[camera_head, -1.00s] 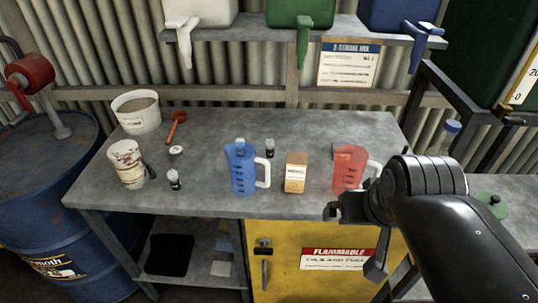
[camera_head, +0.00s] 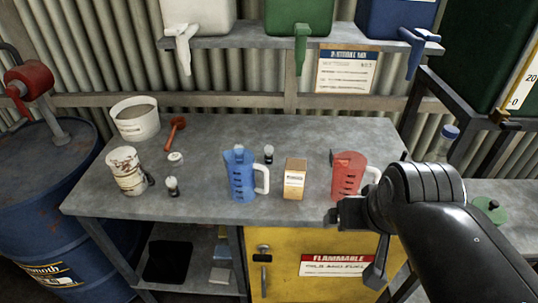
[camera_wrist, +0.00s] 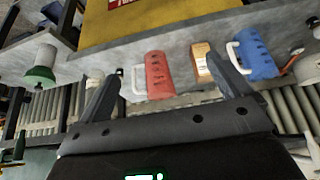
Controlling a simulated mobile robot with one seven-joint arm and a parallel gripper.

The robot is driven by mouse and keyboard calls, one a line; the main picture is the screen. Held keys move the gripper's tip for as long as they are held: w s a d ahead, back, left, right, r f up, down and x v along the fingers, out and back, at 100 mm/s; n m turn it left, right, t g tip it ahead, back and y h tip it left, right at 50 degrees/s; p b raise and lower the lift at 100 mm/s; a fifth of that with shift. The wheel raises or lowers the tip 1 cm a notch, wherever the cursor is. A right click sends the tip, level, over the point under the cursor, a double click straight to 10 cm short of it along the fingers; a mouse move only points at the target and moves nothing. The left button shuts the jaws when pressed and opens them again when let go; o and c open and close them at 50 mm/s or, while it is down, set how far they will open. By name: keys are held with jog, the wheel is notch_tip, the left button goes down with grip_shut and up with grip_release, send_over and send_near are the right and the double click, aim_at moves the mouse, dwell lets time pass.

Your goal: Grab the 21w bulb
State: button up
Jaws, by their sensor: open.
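Two small bulb-like things with pale tops and dark lower parts are on the grey bench in the head view. One (camera_head: 172,187) stands at the left front, and the other (camera_head: 268,155) stands behind the blue jug's handle. I cannot read a wattage on either. A small pale round thing (camera_head: 175,158) lies behind the left one; I cannot tell what it is. My gripper (camera_head: 334,217) is at the bench's front edge near the red jug, right of both bulb-like things. In the wrist view my gripper (camera_wrist: 170,66) is open, its fingers apart and empty.
A blue jug (camera_head: 241,178), a small carton (camera_head: 295,180) and a red jug (camera_head: 346,176) stand along the bench (camera_head: 215,130). A white bucket (camera_head: 136,120), a stained tub (camera_head: 126,172) and a red tool (camera_head: 176,132) are at left. A shelf (camera_head: 345,41) overhangs the back.

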jog(key=c, duration=0.8)
jog(key=n+g+y, duration=0.1)
jog(key=n, duration=0.2)
send_over(269, 148)
jog(key=s+d, duration=0.1)
jog(key=s, duration=0.1)
notch_tip(269, 148, down, 8)
jog(key=shift+s+x, duration=0.1)
jog(key=shift+x, duration=2.7)
jog(key=shift+s+x, duration=0.15)
jog(key=shift+x, duration=2.65)
